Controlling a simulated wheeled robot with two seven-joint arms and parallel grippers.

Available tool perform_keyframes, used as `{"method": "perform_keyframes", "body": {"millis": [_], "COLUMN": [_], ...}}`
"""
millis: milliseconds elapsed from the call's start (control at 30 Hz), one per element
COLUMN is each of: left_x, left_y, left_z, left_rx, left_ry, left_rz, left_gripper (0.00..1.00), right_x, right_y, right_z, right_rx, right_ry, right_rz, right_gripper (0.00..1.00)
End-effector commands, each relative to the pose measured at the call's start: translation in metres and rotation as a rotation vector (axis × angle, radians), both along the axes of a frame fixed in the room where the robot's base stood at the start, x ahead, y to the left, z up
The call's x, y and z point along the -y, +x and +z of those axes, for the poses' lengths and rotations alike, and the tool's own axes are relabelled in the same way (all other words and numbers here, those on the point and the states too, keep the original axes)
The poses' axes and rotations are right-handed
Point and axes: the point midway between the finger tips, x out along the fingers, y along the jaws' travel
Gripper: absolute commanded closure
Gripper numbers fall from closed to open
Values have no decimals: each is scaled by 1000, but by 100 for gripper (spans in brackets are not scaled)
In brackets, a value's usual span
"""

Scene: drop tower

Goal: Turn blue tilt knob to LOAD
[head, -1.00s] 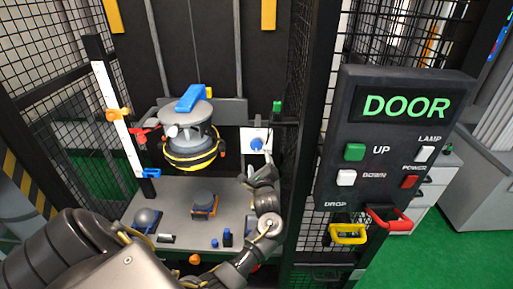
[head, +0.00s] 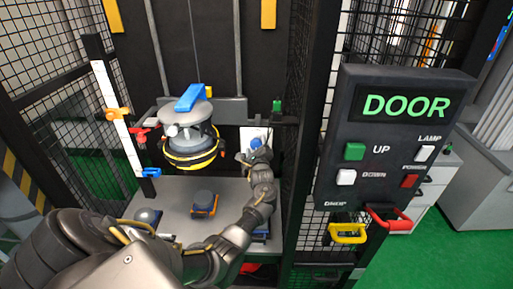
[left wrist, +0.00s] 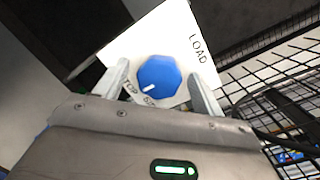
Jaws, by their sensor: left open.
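The blue tilt knob (left wrist: 160,76) sits on a white plate (left wrist: 183,27) with "LOAD" printed along its right side and other lettering, partly hidden, below the knob. The white mark on the knob points to the lower left, not toward LOAD. My left gripper (left wrist: 165,88) is open, with one finger on each side of the knob; I cannot tell if they touch it. In the head view the knob (head: 256,143) shows just above my left gripper (head: 254,156). My right gripper is not in view.
The round drop unit (head: 192,137) with a blue top hangs left of my left gripper. Small items lie on the grey table (head: 180,210) below.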

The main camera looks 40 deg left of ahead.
Motion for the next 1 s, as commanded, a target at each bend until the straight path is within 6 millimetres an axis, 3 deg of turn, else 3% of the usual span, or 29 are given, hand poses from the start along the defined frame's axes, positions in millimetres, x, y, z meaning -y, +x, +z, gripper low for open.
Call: {"method": "perform_keyframes", "body": {"millis": [100, 433, 733, 1000], "left_x": [0, 1, 0, -1], "left_y": [0, 0, -1, -1], "left_z": [0, 0, 1, 2], "left_rx": [0, 0, 25, 129], "left_ry": [0, 0, -35, -174], "left_rz": [0, 0, 1, 2], "left_gripper": [34, 75, 75, 75], "right_x": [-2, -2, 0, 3], "right_y": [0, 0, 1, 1], "right_z": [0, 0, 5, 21], "right_rx": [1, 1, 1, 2], "right_ry": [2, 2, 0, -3], "right_rz": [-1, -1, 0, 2], "right_gripper": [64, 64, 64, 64]}}
